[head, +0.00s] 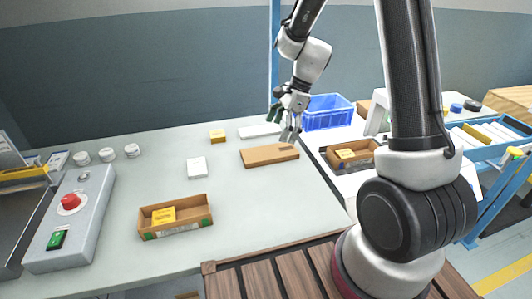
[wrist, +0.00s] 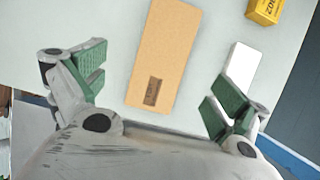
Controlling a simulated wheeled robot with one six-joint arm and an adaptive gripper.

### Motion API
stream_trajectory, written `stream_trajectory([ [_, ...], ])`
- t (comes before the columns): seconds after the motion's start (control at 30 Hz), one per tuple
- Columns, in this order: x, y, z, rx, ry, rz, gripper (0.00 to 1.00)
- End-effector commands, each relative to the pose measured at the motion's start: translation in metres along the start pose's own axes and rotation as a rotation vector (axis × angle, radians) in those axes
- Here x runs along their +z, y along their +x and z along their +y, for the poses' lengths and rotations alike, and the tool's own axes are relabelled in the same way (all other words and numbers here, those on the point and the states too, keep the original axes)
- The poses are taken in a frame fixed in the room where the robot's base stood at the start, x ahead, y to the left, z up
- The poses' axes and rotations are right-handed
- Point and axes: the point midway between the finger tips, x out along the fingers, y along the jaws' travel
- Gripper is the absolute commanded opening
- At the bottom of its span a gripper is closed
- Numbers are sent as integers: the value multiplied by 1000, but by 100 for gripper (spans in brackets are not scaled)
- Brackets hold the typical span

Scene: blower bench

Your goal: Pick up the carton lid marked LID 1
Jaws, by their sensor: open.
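A flat brown cardboard lid (head: 262,157) lies on the pale bench top, right of the middle in the head view. In the wrist view the lid (wrist: 168,45) runs lengthwise up the picture, with a dark brown label near its lower end. The label's writing is too small to read. My gripper (head: 291,132) is above the label end of the lid in the head view. In the wrist view my gripper (wrist: 155,90) is open and empty, its green-padded fingers on either side of the lid and apart from it.
A white flat box (head: 260,131) lies just behind the lid, near one finger in the wrist view. A yellow box (head: 217,135) and white box (head: 197,168) are to the left. Open cartons (head: 208,219) (head: 377,166) hold yellow boxes. A blue crate (head: 328,118) stands behind.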

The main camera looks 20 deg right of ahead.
Motion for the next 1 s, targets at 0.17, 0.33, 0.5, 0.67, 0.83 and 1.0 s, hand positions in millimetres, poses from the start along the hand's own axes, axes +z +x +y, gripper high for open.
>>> stream_trajectory([
  [0.17, 0, 13, 0, 2, 31, 0, 98],
  [0.33, -1, 34, -1, 3, 29, 1, 98],
  [0.5, -4, 61, -6, 4, 28, 1, 98],
  [0.67, -4, 77, -6, 1, 27, 1, 98],
  [0.83, -4, 78, -6, -1, 27, 1, 98],
  [1.0, -4, 78, -6, 0, 26, 1, 80],
])
